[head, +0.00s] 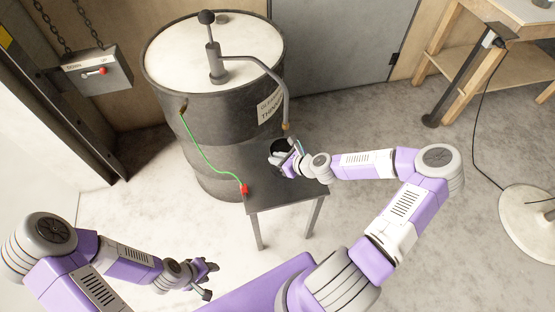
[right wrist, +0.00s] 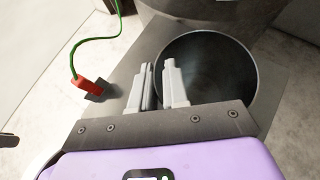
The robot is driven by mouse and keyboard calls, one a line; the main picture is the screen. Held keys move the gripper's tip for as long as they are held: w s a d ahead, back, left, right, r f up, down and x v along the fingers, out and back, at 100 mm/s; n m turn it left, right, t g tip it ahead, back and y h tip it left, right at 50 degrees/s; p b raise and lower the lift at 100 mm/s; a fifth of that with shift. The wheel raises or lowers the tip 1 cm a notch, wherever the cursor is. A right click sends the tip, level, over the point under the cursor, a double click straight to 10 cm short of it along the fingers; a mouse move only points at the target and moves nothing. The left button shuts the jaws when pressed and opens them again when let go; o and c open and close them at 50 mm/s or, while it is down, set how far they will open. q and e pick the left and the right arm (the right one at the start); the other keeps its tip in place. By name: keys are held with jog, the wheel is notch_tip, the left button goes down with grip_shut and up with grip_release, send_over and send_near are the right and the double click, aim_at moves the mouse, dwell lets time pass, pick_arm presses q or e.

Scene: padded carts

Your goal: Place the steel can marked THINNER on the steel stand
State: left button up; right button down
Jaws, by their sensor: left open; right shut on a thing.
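The steel can (head: 279,147) is dark and open-topped, at the stand's far side below the drum's spout. In the right wrist view its round mouth (right wrist: 215,70) faces me and looks empty; no marking on it is visible. My right gripper (head: 290,153) is shut on the can's wall at the rim, with one finger inside and one outside (right wrist: 160,80). The steel stand (head: 275,197) is a small grey table in front of the drum. The can is over its top; I cannot tell whether it touches. My left gripper (head: 210,279) is open and empty, low at left.
A large drum (head: 220,170) with a pump and curved spout (head: 286,105) stands behind the stand. A green wire (head: 207,158) runs from it to a red clamp (head: 245,189) on the stand's left edge. A wooden bench (head: 490,65) is far right.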

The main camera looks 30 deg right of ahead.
jog(key=c, duration=1.1)
grip_release()
jog(key=shift+r, duration=0.1)
